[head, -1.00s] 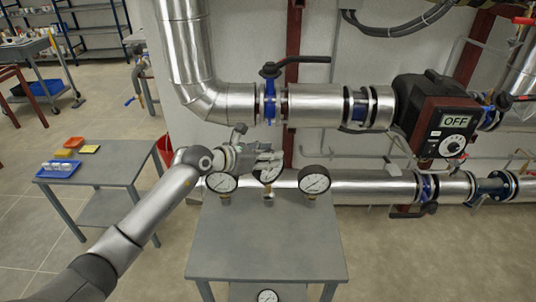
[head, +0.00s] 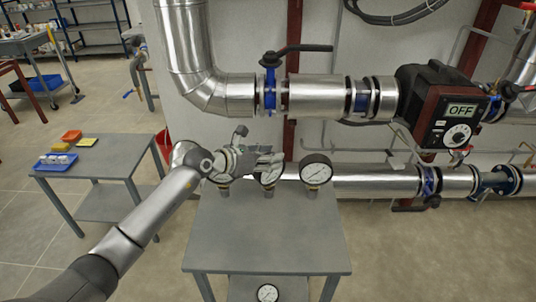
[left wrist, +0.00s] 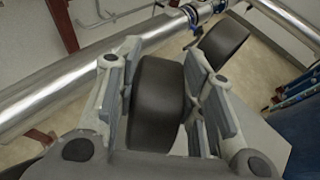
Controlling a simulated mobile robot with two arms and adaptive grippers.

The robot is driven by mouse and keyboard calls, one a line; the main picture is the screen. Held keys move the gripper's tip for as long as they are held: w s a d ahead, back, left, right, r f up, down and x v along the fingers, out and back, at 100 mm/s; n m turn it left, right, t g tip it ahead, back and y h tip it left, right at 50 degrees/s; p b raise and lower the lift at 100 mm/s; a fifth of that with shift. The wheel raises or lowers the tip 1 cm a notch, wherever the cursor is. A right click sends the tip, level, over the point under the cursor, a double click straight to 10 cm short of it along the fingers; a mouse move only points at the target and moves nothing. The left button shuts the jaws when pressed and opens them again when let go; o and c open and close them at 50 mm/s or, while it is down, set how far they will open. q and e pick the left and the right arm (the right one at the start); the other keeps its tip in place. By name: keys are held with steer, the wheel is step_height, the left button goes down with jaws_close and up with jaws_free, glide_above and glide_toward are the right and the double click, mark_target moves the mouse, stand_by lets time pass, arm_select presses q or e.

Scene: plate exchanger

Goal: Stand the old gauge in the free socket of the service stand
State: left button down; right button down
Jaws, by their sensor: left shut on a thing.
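My left gripper (head: 262,160) is shut on a round gauge (head: 268,178) with a white face, at the back of the grey service stand (head: 265,235). The left wrist view shows this gauge's dark body (left wrist: 158,100) between the two fingers. The held gauge is in the middle of a row, between a left gauge (head: 222,168) and a right gauge (head: 317,173), which stand upright on short fittings. The fingers cover the held gauge's upper part. Whether its stem is seated in the socket below cannot be told. My right gripper is out of view.
Another gauge (head: 267,293) lies on the stand's lower shelf. A silver pipe (head: 375,181) runs just behind the stand, with a pump (head: 440,108) at the right. A side table (head: 110,160) with a blue tray (head: 56,162) stands at the left. The stand's front top is clear.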

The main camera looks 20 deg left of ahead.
arm_select(q)
steer(key=shift+r, duration=0.15)
steer(key=c, duration=0.9)
jaws_free()
steer(key=shift+s+a, duration=0.1)
steer(key=shift+s, duration=0.05)
steer(key=v, duration=1.1)
steer(key=shift+s+a+r, duration=0.15)
steer(key=shift+s+a, duration=0.05)
steer(key=shift+s, duration=0.05)
